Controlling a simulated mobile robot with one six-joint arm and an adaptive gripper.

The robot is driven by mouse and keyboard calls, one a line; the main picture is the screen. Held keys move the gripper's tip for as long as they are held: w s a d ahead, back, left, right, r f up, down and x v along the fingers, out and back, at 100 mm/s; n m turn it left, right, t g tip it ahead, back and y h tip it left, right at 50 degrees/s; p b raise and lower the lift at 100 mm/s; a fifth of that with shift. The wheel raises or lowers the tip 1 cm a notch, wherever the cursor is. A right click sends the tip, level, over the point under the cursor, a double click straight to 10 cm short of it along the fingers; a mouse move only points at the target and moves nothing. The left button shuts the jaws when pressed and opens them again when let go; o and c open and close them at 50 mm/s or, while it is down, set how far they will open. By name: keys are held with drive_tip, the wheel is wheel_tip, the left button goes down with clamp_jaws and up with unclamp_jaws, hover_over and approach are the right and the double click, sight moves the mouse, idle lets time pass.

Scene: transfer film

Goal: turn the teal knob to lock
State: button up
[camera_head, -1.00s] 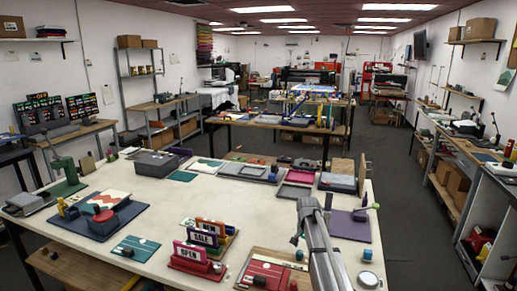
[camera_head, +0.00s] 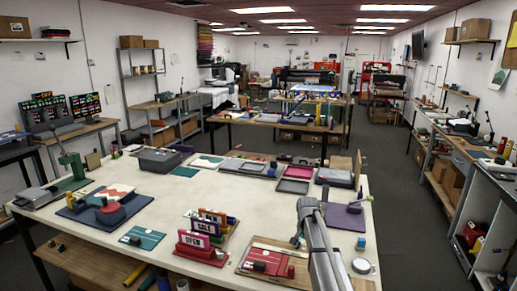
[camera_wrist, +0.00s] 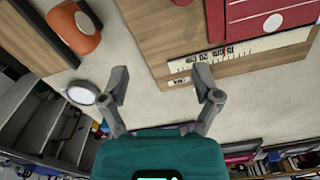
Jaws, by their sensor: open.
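No knob can be told for certain as the teal one. A small teal-blue cylinder (camera_head: 361,243) stands on the white table to the right of my arm; its kind is too small to tell. My gripper shows in the wrist view (camera_wrist: 161,92) with its two grey fingers apart and nothing between them. It hangs above the pale tabletop, close to a wooden board with a ruler strip and a red block. In the head view my arm covers part of the table's front right.
The red block (camera_wrist: 262,20) lies on the wooden board (camera_wrist: 160,45). An orange roll (camera_wrist: 76,30) and a white disc (camera_wrist: 82,93) are at the left. Upright signs (camera_head: 200,240) stand left of my arm. The table middle (camera_head: 215,190) is clear.

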drive_tip(key=s+f+n+b, duration=0.2)
drive_tip(key=s+f+b, duration=0.1)
drive_tip(key=s, duration=0.6)
drive_tip(key=s+f+n+b, duration=0.2)
drive_tip(key=s+f+b, duration=0.1)
drive_tip(key=s, duration=0.7)
drive_tip(key=s+f+n+b, duration=0.2)
drive_tip(key=s+f+b, duration=0.2)
drive_tip(key=s, duration=0.6)
drive_tip(key=shift+a+n, duration=0.3)
drive_tip(key=shift+n, duration=0.1)
drive_tip(key=shift+s, duration=0.1)
drive_tip(key=c, duration=0.3)
drive_tip(key=shift+c, duration=0.2)
drive_tip(key=shift+a, duration=0.1)
